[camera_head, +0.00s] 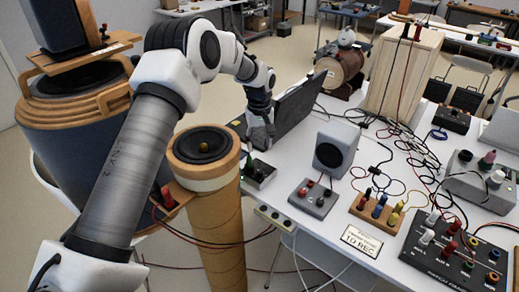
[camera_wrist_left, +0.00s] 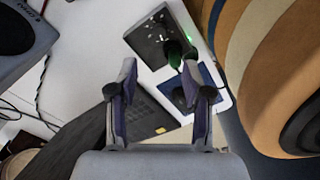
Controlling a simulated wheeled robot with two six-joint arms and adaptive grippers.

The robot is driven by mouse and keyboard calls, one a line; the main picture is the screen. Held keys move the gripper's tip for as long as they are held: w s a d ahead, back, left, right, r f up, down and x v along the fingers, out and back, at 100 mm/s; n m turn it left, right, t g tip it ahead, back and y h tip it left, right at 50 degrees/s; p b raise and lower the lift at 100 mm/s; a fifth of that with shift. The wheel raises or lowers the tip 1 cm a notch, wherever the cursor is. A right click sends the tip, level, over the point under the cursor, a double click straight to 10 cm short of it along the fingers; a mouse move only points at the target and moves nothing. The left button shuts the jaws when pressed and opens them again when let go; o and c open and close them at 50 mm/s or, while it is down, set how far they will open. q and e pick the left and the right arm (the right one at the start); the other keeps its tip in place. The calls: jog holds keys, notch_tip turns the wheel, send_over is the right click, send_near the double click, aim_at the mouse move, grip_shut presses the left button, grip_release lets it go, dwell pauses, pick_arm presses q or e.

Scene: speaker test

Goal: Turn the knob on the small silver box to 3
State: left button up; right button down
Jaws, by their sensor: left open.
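The small silver box (camera_head: 262,180) with a dark top sits at the table's left edge, beside the tall orange-brown column. It also shows in the left wrist view (camera_wrist_left: 146,38), with a dark green knob and a lit green spot near its right side. What the knob points to is too small to read. My left gripper (camera_head: 259,146) is just behind the box and above the table. In the left wrist view its fingers (camera_wrist_left: 159,72) are spread and empty, with the right fingertip close to the knob. I cannot tell whether they touch. My right gripper is not in view.
A dark laptop (camera_head: 298,104) stands behind my left gripper. A grey speaker (camera_head: 337,146) and a grey terminal box (camera_head: 312,200) stand to the right. The column with a black speaker cone (camera_head: 203,143) is close on the left. Cables cover much of the table's right.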

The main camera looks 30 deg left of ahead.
aim_at(260, 171)
pick_arm(q)
notch_tip(260, 171, down, 2)
jog(key=n+b, duration=0.1)
jog(key=n, duration=0.9)
jog(key=shift+w+f, duration=0.1)
jog(key=shift+f, duration=0.05)
jog(key=shift+f+n+b, duration=0.45)
jog(key=shift+f+n, duration=0.15)
jog(key=shift+f, duration=0.65)
notch_tip(260, 171, down, 7)
jog(key=shift+p, duration=0.45)
grip_shut()
